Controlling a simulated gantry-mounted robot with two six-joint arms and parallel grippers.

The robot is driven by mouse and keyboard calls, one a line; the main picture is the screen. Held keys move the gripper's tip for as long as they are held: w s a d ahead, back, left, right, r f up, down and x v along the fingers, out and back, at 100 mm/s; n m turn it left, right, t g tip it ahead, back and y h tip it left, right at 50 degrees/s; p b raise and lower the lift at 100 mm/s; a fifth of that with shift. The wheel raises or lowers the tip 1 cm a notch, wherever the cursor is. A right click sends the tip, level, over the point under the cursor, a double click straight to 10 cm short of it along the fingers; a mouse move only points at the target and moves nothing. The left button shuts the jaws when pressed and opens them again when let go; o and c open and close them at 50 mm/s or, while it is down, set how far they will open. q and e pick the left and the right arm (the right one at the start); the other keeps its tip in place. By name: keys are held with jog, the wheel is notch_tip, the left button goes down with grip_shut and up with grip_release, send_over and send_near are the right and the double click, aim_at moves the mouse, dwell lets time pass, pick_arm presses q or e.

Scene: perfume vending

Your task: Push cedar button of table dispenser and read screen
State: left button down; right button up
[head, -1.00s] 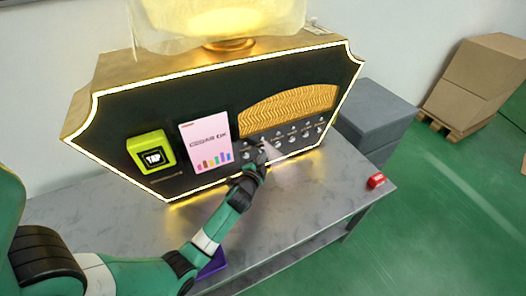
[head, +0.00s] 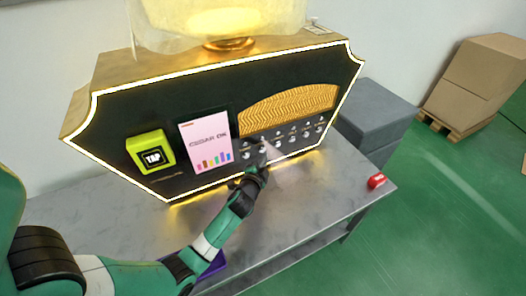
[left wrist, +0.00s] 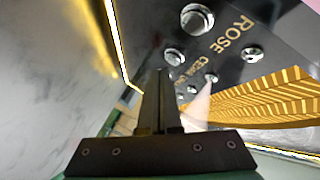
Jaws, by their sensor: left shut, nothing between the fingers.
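The dispenser (head: 110,120) stands on the grey table, its black front edged with light. Its pink screen (head: 205,144) reads "CEDAR OK" above several coloured bars. Rows of round silver buttons (head: 293,138) sit right of the screen under a gold wavy panel. In the left wrist view, a label "ROSE" is clear and the "CEDAR" label (left wrist: 200,72) is small near the fingers. My left gripper (head: 263,163) is shut and empty at the lower left of the buttons; its fingertips (left wrist: 160,78) partly hide that area. Contact with a button cannot be told. My right gripper is out of view.
A yellow-green TAP box (head: 152,153) is on the dispenser's left front. A red object (head: 376,181) lies near the table's (head: 300,210) right edge. A purple object (head: 214,264) is partly behind my left arm. Cardboard boxes (head: 475,75) stand on a pallet at right.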

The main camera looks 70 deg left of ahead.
pick_arm(q)
jog(key=shift+d, duration=0.1)
jog(key=d+b, duration=0.1)
jog(key=d, duration=0.4)
jog(key=shift+w, duration=0.15)
jog(key=shift+a, duration=0.1)
dwell(0.6)
